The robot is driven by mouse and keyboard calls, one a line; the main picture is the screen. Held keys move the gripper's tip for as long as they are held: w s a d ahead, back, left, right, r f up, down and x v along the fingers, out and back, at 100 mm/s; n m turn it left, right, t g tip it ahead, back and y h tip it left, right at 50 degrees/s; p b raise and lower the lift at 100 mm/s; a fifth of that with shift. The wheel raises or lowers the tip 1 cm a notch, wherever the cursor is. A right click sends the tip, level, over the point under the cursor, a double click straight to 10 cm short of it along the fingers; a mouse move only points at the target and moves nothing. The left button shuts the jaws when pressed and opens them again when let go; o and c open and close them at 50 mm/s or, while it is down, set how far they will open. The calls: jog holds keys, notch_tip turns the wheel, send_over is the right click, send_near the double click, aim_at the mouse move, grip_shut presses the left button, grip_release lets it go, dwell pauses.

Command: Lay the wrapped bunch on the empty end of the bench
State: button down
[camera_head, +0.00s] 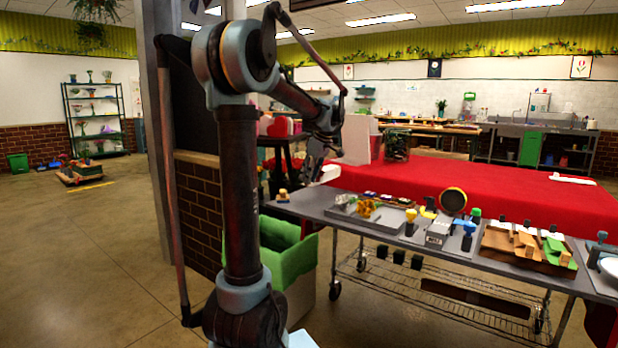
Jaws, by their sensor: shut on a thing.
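My gripper (316,158) is above the left end of the grey metal bench (310,206). It is shut on a small pale thing (329,173) that shows just below the jaws. This looks like the wrapped bunch, but it is too small and partly hidden to make out flowers or wrapping. It is held above the bench top, apart from it as far as I can tell. The left end of the bench is mostly bare, with a small yellow and dark item (283,195) at its corner.
Trays, yellow and blue tools (468,235) and a wooden rack (527,248) fill the bench's middle and right. Behind it stand a red-covered table (480,185), a white box (360,139) and a glass vase (397,147). A green-lined bin (288,255) stands below left.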

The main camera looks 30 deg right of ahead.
jog(key=shift+s+f, duration=0.1)
jog(key=shift+s, duration=0.2)
jog(key=shift+f, duration=3.95)
jog(key=shift+s, duration=0.15)
jog(key=shift+f, duration=0.15)
jog(key=c, duration=1)
grip_release()
jog(key=shift+r, duration=3.5)
